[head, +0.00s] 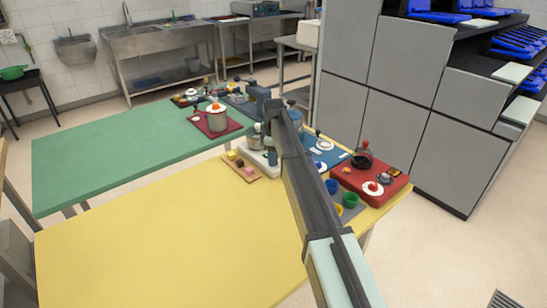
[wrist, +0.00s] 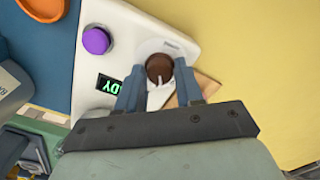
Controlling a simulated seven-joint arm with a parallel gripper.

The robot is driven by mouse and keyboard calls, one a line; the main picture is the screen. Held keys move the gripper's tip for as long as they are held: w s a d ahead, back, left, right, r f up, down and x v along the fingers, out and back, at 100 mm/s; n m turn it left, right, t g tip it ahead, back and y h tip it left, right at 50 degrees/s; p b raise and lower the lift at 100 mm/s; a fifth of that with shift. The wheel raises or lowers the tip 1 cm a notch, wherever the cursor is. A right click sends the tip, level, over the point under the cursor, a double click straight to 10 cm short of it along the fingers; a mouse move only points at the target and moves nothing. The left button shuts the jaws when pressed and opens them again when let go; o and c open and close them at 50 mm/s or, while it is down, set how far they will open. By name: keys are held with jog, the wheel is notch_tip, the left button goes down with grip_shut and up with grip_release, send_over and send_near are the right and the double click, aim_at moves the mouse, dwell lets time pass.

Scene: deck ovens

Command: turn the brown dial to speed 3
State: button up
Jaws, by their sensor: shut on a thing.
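The brown dial (wrist: 159,64) sits on the white face of a machine (wrist: 130,40) in the wrist view. My gripper (wrist: 160,74) has one finger on each side of the dial and is shut on it. A pale pointed shape (wrist: 157,97) shows just below the dial, between the fingers. Small print beside the dial is too small to read, so I cannot tell the speed setting. A purple button (wrist: 96,41) and a small display with green letters (wrist: 108,84) lie to the left. In the head view the dial is hidden, and my arm covers part of the machine (head: 262,158).
A wooden board (head: 241,167) with small coloured pieces lies beside the machine on the yellow table (head: 150,250). A red tray (head: 384,186), a blue mat (head: 328,157) and several coloured cups stand to the right. The front of the yellow table is clear.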

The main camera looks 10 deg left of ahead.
jog(key=m, duration=0.4)
jog(key=shift+m, duration=0.3)
jog(key=m, duration=0.4)
jog(key=shift+m, duration=0.3)
jog(key=m, duration=0.4)
jog(key=shift+m, duration=2.1)
jog(key=o, duration=1)
notch_tip(320, 180, up, 14)
jog(key=shift+f, duration=0.1)
